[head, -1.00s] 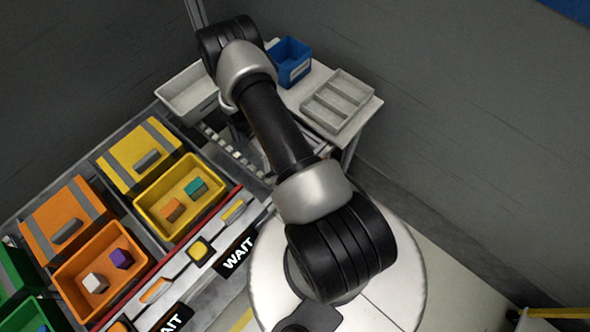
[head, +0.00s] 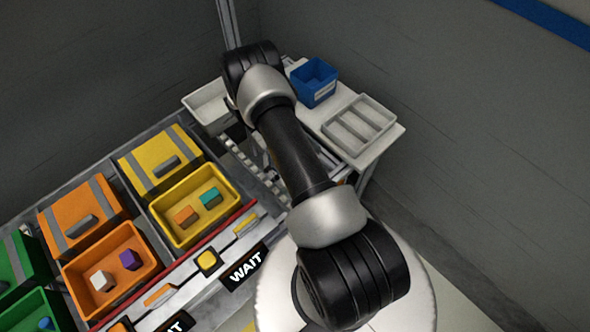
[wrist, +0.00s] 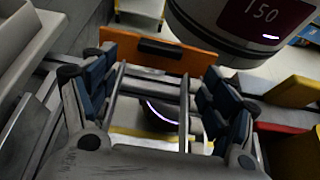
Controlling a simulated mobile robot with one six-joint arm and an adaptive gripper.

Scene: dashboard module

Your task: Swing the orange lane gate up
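An orange panel (wrist: 160,56) with a dark slot or handle on its face crosses the upper middle of the wrist view; it looks like the lane gate. My gripper (wrist: 158,88) is open, its blue-padded fingers spread left and right in front of the panel. Two thin grey bars (wrist: 183,112) run between the fingers toward the panel. The fingers' left tip overlaps the panel's left end in the picture; I cannot tell whether they touch. In the head view my gripper is hidden behind my arm, and I cannot make out the gate there.
A yellow bin (head: 178,231) and an orange bin (head: 70,272) hold small blocks beside WAIT displays. A blue bin (head: 311,92) and a grey divided tray (head: 338,128) stand on the white table (head: 392,138). A rounded body reading "150" (wrist: 240,20) hangs close above right in the wrist view.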

